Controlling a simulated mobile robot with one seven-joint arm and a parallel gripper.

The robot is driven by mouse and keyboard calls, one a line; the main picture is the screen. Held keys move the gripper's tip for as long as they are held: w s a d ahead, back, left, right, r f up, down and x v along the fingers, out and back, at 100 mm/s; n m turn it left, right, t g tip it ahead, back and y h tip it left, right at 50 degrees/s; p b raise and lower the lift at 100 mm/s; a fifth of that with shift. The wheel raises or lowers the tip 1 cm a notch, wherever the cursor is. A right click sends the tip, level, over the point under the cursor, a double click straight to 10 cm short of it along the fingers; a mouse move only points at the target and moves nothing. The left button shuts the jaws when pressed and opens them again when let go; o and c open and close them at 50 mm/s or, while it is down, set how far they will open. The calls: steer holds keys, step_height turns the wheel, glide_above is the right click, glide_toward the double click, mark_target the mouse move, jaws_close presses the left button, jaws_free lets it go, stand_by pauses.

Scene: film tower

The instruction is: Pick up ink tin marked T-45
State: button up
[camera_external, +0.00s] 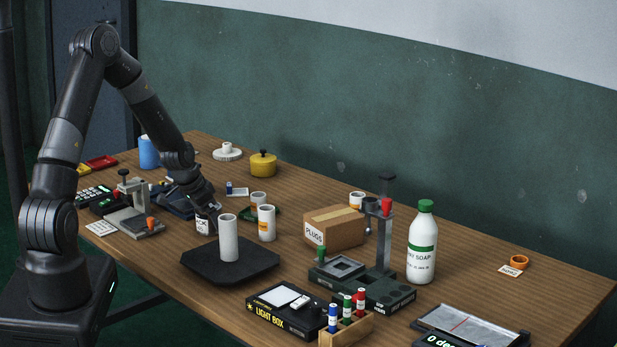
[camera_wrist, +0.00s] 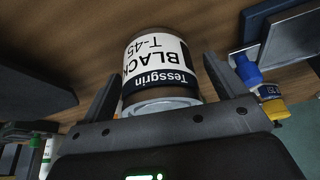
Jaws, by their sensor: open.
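The ink tin marked T-45 (camera_wrist: 157,62) has a white label reading Tessgrin BLACK, upside down in the wrist view. It also shows in the external view (camera_external: 202,225), standing on the wooden table left of a black tray. My gripper (camera_wrist: 160,82) is open, with one finger on each side of the tin. A gap shows beside the right finger; whether the left finger touches the tin I cannot tell. In the external view my gripper (camera_external: 208,209) is low over the table at the tin and partly hides it.
The black tray (camera_external: 200,262) bears a white cylinder (camera_external: 228,238) close to my gripper. Another white cylinder with an orange mark (camera_external: 267,223) stands behind it. A grey press-like device (camera_external: 133,215) is to the left. A cardboard box (camera_external: 335,228) stands right.

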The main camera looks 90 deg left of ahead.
steer(key=shift+c, duration=0.4)
steer(key=c, duration=1.2)
